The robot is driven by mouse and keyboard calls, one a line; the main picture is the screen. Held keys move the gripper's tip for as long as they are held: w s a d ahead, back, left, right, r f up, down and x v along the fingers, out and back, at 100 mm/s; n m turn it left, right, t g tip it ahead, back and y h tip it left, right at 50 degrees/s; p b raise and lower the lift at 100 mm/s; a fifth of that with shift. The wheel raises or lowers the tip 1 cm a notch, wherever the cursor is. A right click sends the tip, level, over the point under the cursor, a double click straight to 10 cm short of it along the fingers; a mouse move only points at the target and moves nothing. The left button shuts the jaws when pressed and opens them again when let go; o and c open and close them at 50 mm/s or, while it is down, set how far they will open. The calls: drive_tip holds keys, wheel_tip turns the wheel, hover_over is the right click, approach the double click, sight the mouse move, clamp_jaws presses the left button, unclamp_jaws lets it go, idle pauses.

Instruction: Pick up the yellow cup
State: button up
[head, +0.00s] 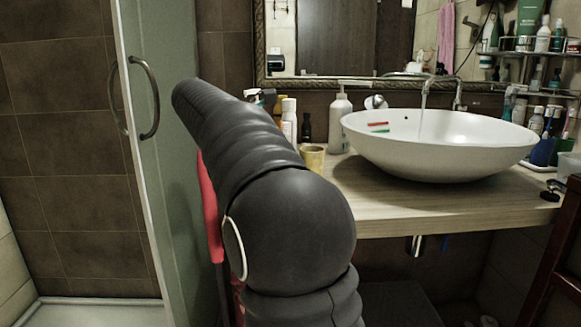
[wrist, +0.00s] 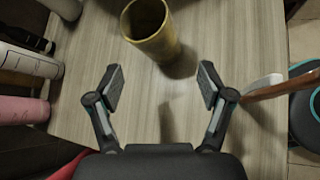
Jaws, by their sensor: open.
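The yellow cup (head: 313,159) stands on the wooden counter, left of the white basin, in the head view. My own arm partly crosses in front of that area. In the wrist view the yellow cup (wrist: 150,30) is at the top middle, its open rim toward the camera. My gripper (wrist: 162,82) is open and empty in the wrist view. Its two fingertips are spread on either side, below the cup in the picture, with a gap of bare counter between them and the cup. The gripper is hidden in the head view.
The wooden counter (head: 400,208) carries a white basin (head: 440,150) on the right. A white pump bottle (head: 340,120) and other bottles (head: 289,120) stand behind the cup. Several bottles (wrist: 25,60) line the left of the wrist view. A brown handle-like object (wrist: 280,86) lies at right.

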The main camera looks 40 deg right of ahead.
sight(301, 153)
drive_tip(key=shift+w+d+g+h, duration=0.15)
drive_tip(key=shift+d+g+h, duration=0.25)
drive_tip(key=shift+d+g, duration=0.5)
drive_tip(key=shift+d+r+n+g+h, duration=0.1)
drive_tip(key=shift+d+n+g+h, duration=0.35)
drive_tip(key=shift+g, duration=0.65)
drive_tip(key=shift+x, duration=1.2)
drive_tip(key=shift+w+d+r+b+x, duration=0.1)
drive_tip(key=shift+b+x, duration=0.05)
drive_tip(key=shift+x, duration=0.7)
drive_tip(key=shift+w+d+r+b+x, duration=0.1)
drive_tip(key=shift+r+x, duration=0.05)
drive_tip(key=shift+x, duration=0.75)
drive_tip(key=shift+d+r+b+x, duration=0.1)
drive_tip(key=shift+b+x, duration=0.05)
drive_tip(key=shift+x, duration=0.7)
drive_tip(key=shift+y, duration=0.25)
drive_tip(key=c, duration=1)
